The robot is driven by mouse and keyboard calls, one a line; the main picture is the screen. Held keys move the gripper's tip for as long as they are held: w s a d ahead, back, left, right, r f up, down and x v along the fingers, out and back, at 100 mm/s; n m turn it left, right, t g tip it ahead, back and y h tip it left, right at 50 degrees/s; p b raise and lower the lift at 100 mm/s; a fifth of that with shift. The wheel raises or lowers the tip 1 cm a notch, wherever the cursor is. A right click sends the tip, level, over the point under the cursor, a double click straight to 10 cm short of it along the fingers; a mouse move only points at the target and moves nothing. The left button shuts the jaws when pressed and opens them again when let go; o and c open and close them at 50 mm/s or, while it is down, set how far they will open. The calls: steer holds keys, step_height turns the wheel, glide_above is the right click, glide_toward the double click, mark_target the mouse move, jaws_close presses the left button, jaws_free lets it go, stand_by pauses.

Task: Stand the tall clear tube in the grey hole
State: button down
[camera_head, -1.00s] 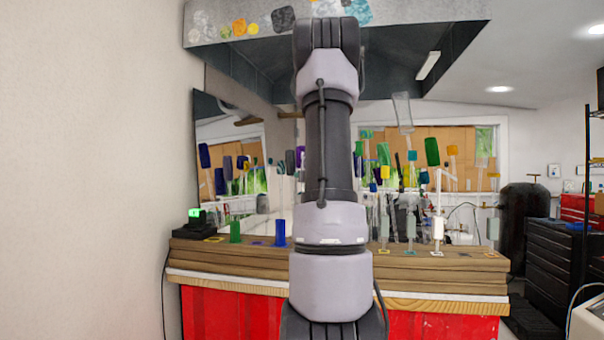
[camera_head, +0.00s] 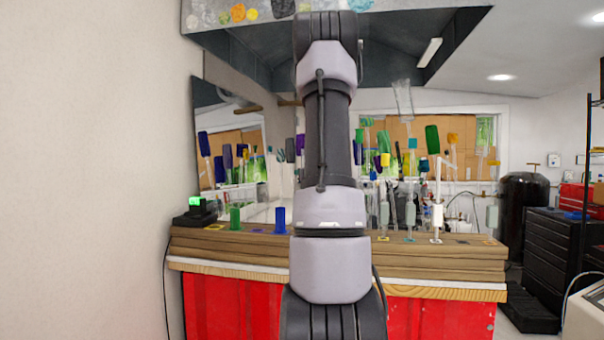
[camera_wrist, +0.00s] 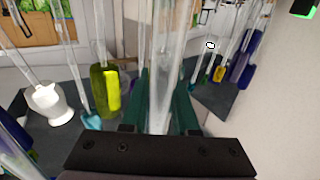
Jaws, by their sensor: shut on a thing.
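A clear tube (camera_wrist: 160,70) stands between the green fingers of my gripper (camera_wrist: 160,105) in the wrist view. The gripper is shut on it, and the tube runs up past the top of that view. In the head view my own arm covers the gripper and the held tube. Small coloured square marks lie along the wooden counter (camera_head: 230,247). A dark mark (camera_head: 462,242) lies right of the white holder, but I cannot tell whether it is the grey hole.
A green cylinder (camera_head: 235,217) and a blue cylinder (camera_head: 281,219) stand left of my arm. Clear holders (camera_head: 410,216) and a white holder (camera_head: 437,216) stand to its right. In the wrist view, a yellow-green piece (camera_wrist: 105,90) and a white cup (camera_wrist: 48,103) are close on the left.

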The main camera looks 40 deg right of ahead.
steer(key=shift+f, duration=0.3)
stand_by(0.4)
steer(key=c, duration=0.6)
jaws_free()
steer(key=v, duration=1)
steer(key=shift+s, duration=0.4)
steer(key=shift+a+r, duration=0.1)
steer(key=shift+a, duration=0.1)
